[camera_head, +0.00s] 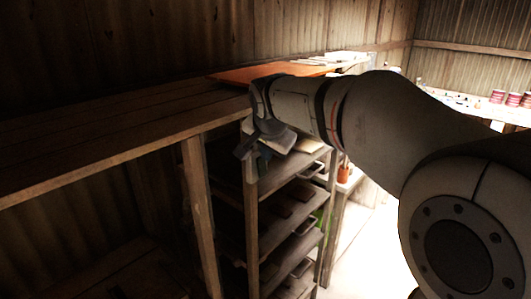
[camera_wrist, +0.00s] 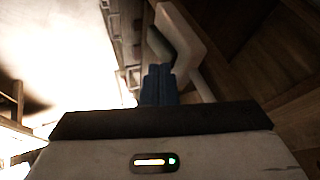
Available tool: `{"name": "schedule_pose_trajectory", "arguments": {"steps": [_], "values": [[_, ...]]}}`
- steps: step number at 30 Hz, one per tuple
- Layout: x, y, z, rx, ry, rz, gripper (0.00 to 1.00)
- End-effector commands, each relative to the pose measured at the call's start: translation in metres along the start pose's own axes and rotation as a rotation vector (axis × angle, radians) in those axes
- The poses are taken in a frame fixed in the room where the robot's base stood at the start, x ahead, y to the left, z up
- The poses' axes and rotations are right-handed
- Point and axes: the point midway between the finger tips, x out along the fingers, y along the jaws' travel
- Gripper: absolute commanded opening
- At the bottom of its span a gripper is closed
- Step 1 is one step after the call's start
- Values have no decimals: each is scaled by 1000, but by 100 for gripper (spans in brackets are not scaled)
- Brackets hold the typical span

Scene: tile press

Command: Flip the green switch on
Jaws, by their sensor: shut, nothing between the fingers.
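My gripper (camera_wrist: 159,70) is shut and empty; its dark blue fingers are side by side in the wrist view. Just beyond the fingertips is a pale angular piece (camera_wrist: 184,42) with a dull grey-green part (camera_wrist: 158,44) on its left. I cannot tell whether this is the switch, or whether the fingers touch it. In the head view my gripper (camera_head: 262,154) hangs at the top of the shelf rack, just past the bench's edge. No clear green switch shows in the head view.
A wooden bench (camera_head: 100,135) runs along the left wall with an orange board (camera_head: 232,75) on it. A shelf rack (camera_head: 252,225) with several trays stands below my gripper. A small green thing (camera_head: 318,215) is at its right side. Bright floor (camera_head: 370,250) lies right.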

Motion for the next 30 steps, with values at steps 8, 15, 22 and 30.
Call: {"name": "schedule_pose_trajectory", "arguments": {"steps": [8,15,22,30], "values": [[-32,23,-6,-1,5,-8,0],[-83,14,-8,0,2,-4,0],[-109,9,-9,0,0,-1,0],[-114,8,-9,0,0,-1,0]]}}
